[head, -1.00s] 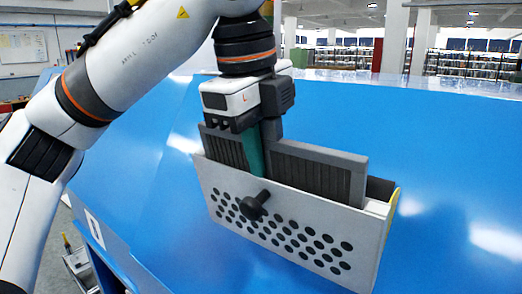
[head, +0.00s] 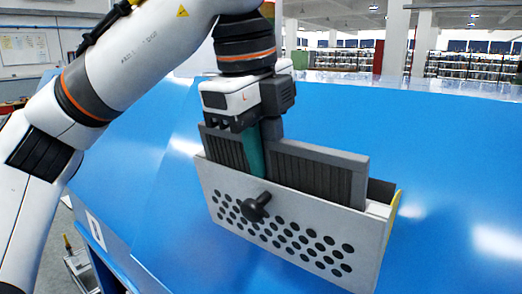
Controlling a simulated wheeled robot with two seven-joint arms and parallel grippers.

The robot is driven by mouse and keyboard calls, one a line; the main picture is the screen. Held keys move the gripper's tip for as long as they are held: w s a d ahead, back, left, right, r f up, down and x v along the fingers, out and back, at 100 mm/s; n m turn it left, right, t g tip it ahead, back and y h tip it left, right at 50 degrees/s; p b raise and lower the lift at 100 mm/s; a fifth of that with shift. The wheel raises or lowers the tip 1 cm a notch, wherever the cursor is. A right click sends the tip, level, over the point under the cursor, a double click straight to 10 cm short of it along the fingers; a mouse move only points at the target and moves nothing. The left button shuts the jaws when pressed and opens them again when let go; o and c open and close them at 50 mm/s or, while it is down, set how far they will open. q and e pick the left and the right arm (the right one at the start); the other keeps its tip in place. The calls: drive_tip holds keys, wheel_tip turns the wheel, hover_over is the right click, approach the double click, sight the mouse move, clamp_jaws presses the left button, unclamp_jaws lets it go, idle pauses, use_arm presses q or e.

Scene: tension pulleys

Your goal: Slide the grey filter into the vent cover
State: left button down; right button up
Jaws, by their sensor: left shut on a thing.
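The white vent cover (head: 225,190) stands upright on the blue surface, with rows of round holes and a black knob (head: 256,207) on its front. The grey filter (head: 318,174), with ribbed sides, sits partly inside the cover's open top, its upper part standing above the rim. My left gripper (head: 262,155) points down over the cover and is shut on the filter near its middle. A teal finger shows in front of the filter; the other finger is mostly hidden. The filter's lower part is hidden behind the cover's front wall. My right gripper is not in view.
The blue surface (head: 450,190) is clear around the cover. A yellow strip (head: 396,205) shows at the cover's right end. Shelves and pillars stand far back. A small cart (head: 80,265) is at the lower left, beyond the blue surface's edge.

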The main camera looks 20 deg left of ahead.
use_arm(q)
drive_tip(key=shift+w+f, duration=0.1)
drive_tip(key=shift+f, duration=0.15)
drive_tip(key=shift+r, duration=0.35)
idle(0.7)
drive_tip(key=c, duration=1.3)
unclamp_jaws()
drive_tip(key=shift+c, duration=0.2)
drive_tip(key=p+v, duration=0.2)
drive_tip(key=v, duration=1)
drive_tip(key=shift+p, duration=0.3)
